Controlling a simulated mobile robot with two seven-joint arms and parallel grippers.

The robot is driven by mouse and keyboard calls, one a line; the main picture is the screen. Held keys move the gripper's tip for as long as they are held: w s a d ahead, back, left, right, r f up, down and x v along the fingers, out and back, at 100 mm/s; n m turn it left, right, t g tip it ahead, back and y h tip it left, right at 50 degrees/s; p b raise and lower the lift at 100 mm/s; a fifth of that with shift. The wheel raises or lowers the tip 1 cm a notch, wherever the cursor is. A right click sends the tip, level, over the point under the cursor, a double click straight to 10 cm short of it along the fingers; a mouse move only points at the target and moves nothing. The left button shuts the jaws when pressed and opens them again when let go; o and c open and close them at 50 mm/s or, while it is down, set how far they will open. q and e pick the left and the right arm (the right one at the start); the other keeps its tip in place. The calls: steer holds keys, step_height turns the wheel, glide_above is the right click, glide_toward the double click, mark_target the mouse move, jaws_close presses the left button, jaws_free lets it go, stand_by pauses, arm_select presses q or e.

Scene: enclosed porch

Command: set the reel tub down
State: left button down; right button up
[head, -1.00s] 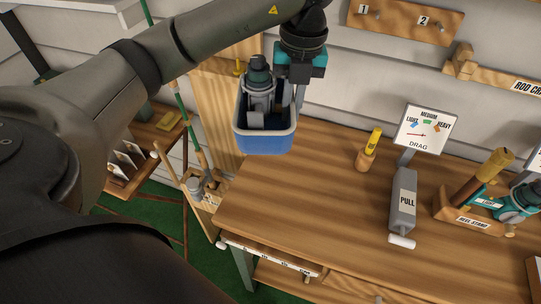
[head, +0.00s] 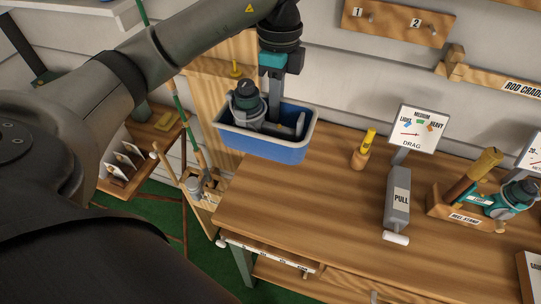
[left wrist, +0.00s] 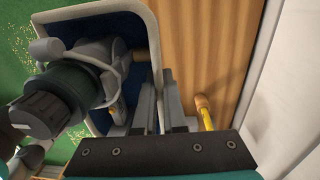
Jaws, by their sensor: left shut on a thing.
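The reel tub (head: 264,147) is a blue bin with a pale rim, in the head view above the back left part of the wooden workbench (head: 300,190). A grey and dark green reel (head: 248,104) lies inside it. My left gripper (head: 284,100) comes down from above and is shut on the tub's far wall. In the left wrist view the fingers (left wrist: 158,105) straddle the tub's rim (left wrist: 152,40), and the reel (left wrist: 75,90) fills much of the inside. Whether the tub's underside touches the bench is hard to tell. My right gripper is not in view.
A yellow-handled tool in a wooden holder (head: 361,156) stands right of the tub. Farther right are the grey PULL drag gauge (head: 398,200) and the reel stand (head: 455,209) with a teal reel. The bench's front middle is bare. A rod stands in a rack (head: 203,190) at the left.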

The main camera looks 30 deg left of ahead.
arm_select(q)
step_height(320, 180, down, 19)
steer(key=shift+b, duration=1.1)
steer(key=shift+f, duration=0.1)
steer(key=c, duration=1)
jaws_free()
step_height(320, 180, up, 12)
steer(key=shift+w+p, duration=0.4)
steer(key=shift+p, duration=0.05)
